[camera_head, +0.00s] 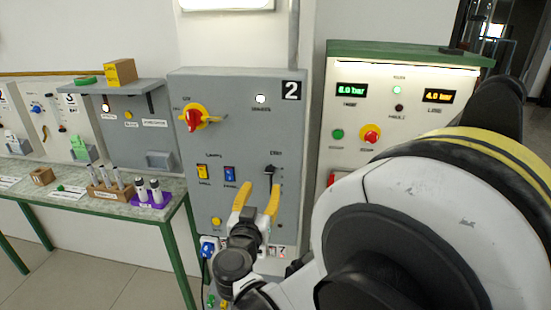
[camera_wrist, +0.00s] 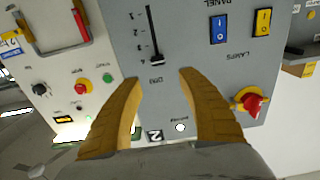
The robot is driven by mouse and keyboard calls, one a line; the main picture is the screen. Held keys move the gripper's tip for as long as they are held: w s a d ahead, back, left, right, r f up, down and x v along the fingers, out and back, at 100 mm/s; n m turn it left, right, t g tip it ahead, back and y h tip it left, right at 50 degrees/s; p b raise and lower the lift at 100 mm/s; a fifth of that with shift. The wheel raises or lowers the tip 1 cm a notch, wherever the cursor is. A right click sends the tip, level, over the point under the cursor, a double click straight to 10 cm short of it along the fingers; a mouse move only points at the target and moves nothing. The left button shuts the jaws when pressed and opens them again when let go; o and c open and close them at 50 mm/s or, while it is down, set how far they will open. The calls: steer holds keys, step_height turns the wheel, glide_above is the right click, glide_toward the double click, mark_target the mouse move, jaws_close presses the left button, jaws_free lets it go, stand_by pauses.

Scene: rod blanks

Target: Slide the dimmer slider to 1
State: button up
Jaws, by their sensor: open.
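The dimmer slider's black knob (camera_head: 270,170) is at the upper end of its vertical slot on grey panel 2 (camera_head: 240,120). In the wrist view, which shows the panel upside down, the knob (camera_wrist: 157,58) is at the lower end of the slot, by a mark that looks like 4. The mark 1 is toward the slot's other end. My gripper (camera_head: 257,200) is open, with yellow fingers in front of the panel. In the wrist view its fingertips (camera_wrist: 160,80) are spread on either side, apart from the knob, with nothing between them.
A yellow rocker switch (camera_head: 203,173) and a blue one (camera_head: 230,174) sit left of the slider. A red rotary handle (camera_head: 193,118) is at the upper left. The green-topped gauge panel (camera_head: 400,58) stands right. A table (camera_head: 70,205) with tube racks is at left.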

mark_target(269, 171)
steer(key=w, duration=0.7)
steer(key=w+d, duration=0.1)
steer(key=w, duration=0.2)
steer(key=shift+w, duration=0.2)
jaws_close()
